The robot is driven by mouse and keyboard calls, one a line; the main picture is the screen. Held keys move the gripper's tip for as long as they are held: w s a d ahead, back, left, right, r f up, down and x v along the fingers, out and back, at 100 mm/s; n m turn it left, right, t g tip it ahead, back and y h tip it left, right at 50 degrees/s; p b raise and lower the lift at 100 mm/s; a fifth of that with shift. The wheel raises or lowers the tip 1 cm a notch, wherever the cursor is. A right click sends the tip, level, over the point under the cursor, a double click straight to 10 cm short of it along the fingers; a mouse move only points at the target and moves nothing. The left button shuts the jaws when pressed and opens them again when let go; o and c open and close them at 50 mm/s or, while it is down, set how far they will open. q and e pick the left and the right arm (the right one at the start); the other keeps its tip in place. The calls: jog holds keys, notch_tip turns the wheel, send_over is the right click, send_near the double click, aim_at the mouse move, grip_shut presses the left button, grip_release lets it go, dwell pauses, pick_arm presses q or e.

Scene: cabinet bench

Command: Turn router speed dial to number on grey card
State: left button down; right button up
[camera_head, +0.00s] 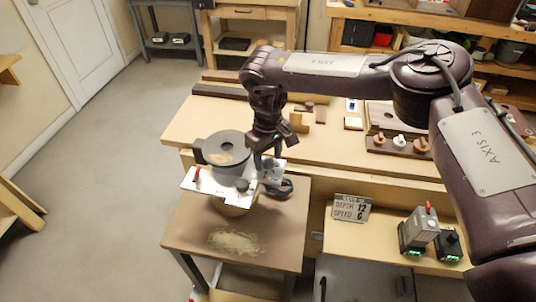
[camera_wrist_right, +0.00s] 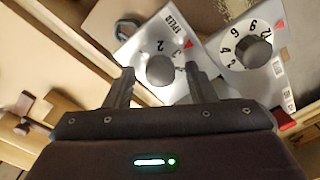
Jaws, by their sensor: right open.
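The router (camera_head: 222,150) stands on a small brown-topped table, with a dark round body and a pale base plate. The grey card (camera_head: 351,208) leans on the bench; it reads depth 12 and speed 6. My left gripper is out of view.
A second dial (camera_wrist_right: 253,52), with several numbers and its own red mark, is close right of the speed dial. Sawdust (camera_head: 236,242) lies on the small table (camera_head: 188,236). Two devices with green displays (camera_head: 418,230) stand on the bench at right. Open floor is at left.

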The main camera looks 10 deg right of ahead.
jog(key=c, duration=1)
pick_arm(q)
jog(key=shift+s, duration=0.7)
